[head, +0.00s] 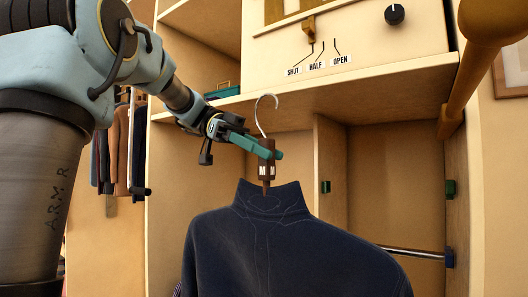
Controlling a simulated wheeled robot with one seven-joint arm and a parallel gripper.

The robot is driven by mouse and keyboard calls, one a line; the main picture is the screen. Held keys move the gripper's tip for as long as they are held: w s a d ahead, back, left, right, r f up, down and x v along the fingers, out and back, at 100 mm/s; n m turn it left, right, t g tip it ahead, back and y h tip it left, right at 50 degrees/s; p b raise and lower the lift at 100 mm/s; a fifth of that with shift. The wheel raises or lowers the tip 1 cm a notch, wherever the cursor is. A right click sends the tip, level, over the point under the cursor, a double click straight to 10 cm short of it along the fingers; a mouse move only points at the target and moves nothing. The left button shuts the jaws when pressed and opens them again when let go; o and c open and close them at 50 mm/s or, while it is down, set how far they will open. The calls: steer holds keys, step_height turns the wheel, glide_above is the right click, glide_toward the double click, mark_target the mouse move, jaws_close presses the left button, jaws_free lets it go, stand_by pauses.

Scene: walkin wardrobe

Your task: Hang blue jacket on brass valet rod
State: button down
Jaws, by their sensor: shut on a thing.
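The blue jacket (290,250) is dark navy and hangs upright from a hanger in the head view; its lower part is cut off by the picture's edge. The hanger has a brown neck block marked "M" (266,170) and a silver hook (260,115) that rises free above my gripper. My gripper (268,150) has teal fingers and is shut on the hanger's neck, just above the collar. A golden-brown rod (468,75), which looks like the brass valet rod, juts toward me at the upper right, with a thick rounded near end. The hook is left of it and apart from it.
Behind the jacket is a pale wooden wardrobe with a shelf edge (360,82), an upright divider (330,165) and a silver rail (412,252). A panel above shows a dark knob (394,14) and SHUT, HALF, OPEN labels. Other clothes (120,150) hang at left.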

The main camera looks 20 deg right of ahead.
steer(key=shift+s+d+r+b, duration=0.1)
steer(key=shift+s+d, duration=0.95)
steer(key=shift+s, duration=0.4)
steer(key=shift+s+d+f+b, duration=0.1)
steer(key=shift+s+d+b, duration=0.05)
steer(key=shift+s+d, duration=1.15)
steer(key=shift+s+d+r+b, duration=0.1)
steer(key=shift+s+d, duration=0.75)
steer(key=shift+s, duration=0.8)
steer(key=s+d+f, duration=0.3)
steer(key=s+d, duration=0.8)
steer(key=s, duration=0.4)
steer(key=shift+s+d+f, duration=0.1)
steer(key=shift+f, duration=0.3)
steer(key=c, duration=0.5)
jaws_free()
steer(key=shift+f, duration=0.1)
steer(key=b+v, duration=0.3)
steer(key=v, duration=0.8)
steer(key=shift+s, duration=0.1)
